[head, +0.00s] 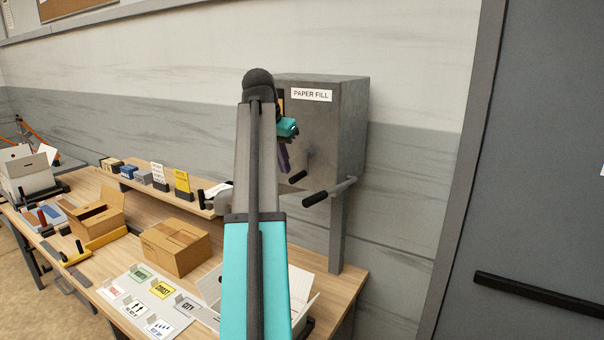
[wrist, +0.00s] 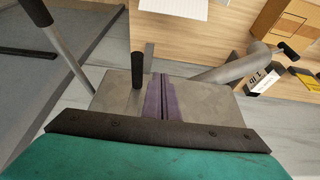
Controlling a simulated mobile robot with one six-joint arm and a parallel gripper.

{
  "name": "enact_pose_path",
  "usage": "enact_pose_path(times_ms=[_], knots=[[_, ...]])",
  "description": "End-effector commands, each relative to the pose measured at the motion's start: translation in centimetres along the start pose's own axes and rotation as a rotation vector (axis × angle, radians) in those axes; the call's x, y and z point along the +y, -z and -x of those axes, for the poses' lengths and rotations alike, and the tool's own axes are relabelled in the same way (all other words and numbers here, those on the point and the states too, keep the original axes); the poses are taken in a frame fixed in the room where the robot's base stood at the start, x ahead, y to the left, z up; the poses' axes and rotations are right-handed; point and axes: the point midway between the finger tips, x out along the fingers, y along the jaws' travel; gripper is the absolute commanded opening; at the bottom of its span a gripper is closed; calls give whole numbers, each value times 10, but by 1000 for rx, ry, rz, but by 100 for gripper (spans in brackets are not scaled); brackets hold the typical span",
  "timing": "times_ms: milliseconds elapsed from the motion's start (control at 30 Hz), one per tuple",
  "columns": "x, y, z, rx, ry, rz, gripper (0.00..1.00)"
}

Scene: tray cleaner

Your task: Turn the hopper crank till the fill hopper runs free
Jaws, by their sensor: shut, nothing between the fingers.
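The grey fill hopper (head: 345,125), labelled PAPER FILL, is on the wall above the bench's right end. A short black handle (head: 297,177) sticks out from its front face, and this handle also shows in the wrist view (wrist: 138,70). A second black grip (head: 315,198) sits on a grey bar at the post below the hopper. I cannot tell for sure which one is the hopper crank. My gripper (head: 284,160) has its purple fingers (wrist: 160,97) shut and empty in front of the hopper face, beside the short handle and apart from it. My arm hides the hopper's left side.
The bench holds a brown carton (head: 176,247), an open carton (head: 98,215), a card board (head: 145,300) and a white open box (head: 301,290) partly behind my arm. A small shelf (head: 165,192) carries several items. A grey door (head: 530,150) stands at right.

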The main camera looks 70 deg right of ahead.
Motion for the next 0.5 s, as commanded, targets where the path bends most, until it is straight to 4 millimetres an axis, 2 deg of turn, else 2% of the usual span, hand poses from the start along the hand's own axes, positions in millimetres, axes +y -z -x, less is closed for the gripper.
enact_pose_path(times_ms=[167,500], knots=[[1,-1,-2,0,-1,0,0],[2,-8,-19,-1,-1,0,0]])
